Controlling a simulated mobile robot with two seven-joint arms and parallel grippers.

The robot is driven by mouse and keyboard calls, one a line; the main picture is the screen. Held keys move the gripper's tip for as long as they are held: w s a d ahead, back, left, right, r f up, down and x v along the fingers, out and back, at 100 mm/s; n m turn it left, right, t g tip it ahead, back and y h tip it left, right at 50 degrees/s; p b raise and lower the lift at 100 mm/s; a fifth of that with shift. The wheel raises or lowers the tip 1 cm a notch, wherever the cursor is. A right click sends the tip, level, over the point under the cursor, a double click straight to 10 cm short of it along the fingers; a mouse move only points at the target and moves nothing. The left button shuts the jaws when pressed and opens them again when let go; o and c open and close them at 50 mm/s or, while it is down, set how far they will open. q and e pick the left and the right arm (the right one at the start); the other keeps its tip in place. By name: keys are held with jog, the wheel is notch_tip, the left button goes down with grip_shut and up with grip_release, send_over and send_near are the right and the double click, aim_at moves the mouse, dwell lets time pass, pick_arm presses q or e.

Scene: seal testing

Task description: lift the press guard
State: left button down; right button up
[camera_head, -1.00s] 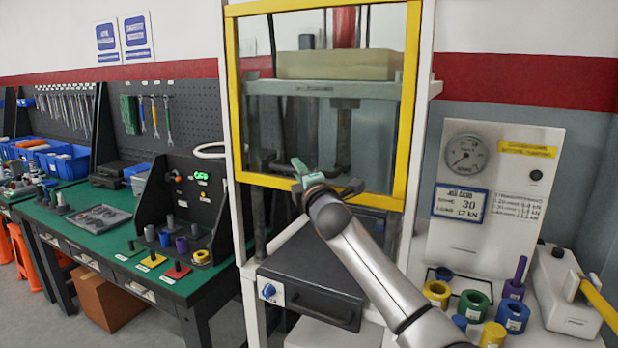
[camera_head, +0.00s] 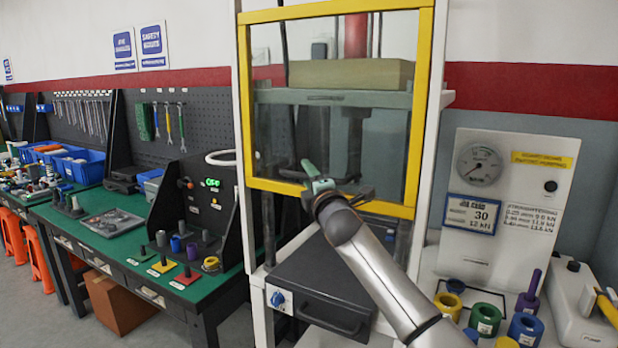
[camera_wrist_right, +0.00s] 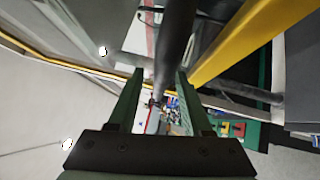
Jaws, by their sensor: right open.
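The press guard is a clear panel in a yellow frame (camera_head: 325,198) on the front of the white press stand, with its lower rail at mid-height. A dark handle bar (camera_head: 290,174) runs across just above the lower rail. My right gripper (camera_head: 312,170), with green fingers, is at this bar and partly hides it. In the right wrist view, the dark bar (camera_wrist_right: 177,45) passes between the open fingers (camera_wrist_right: 157,85), and the yellow rail (camera_wrist_right: 235,45) lies beside them. I cannot tell whether the fingers touch the bar. My left gripper is out of view.
A dark box with a blue knob (camera_head: 325,285) sits below the guard. A gauge panel (camera_head: 510,190) and coloured rings (camera_head: 485,318) stand at the right. A green workbench (camera_head: 130,243) with small parts stands at the left.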

jog(key=shift+s, duration=0.15)
jog(key=b+v, duration=0.1)
jog(key=v, duration=1.1)
jog(key=shift+b, duration=0.35)
jog(key=shift+s, duration=0.15)
jog(key=s+d+f+m+g, duration=0.1)
jog(key=s+f+m+g, duration=0.35)
jog(key=f, duration=1.25)
jog(key=s+d+f+m+g, duration=0.1)
jog(key=s+f+m, duration=0.6)
jog(key=f, duration=1)
jog(key=s+d+f+m+g, duration=0.2)
jog(key=s+d+f+m, duration=0.1)
jog(key=s+f, duration=0.6)
jog(key=s+d+f+m+g+h, duration=0.1)
jog(key=s+f+m, duration=0.4)
jog(key=s, duration=1.2)
notch_tip(320, 180, down, 4)
jog(key=shift+d+g+h+p, duration=0.35)
jog(key=shift+d+g, duration=0.3)
jog(key=shift+d, duration=0.25)
jog(key=shift+s, duration=0.1)
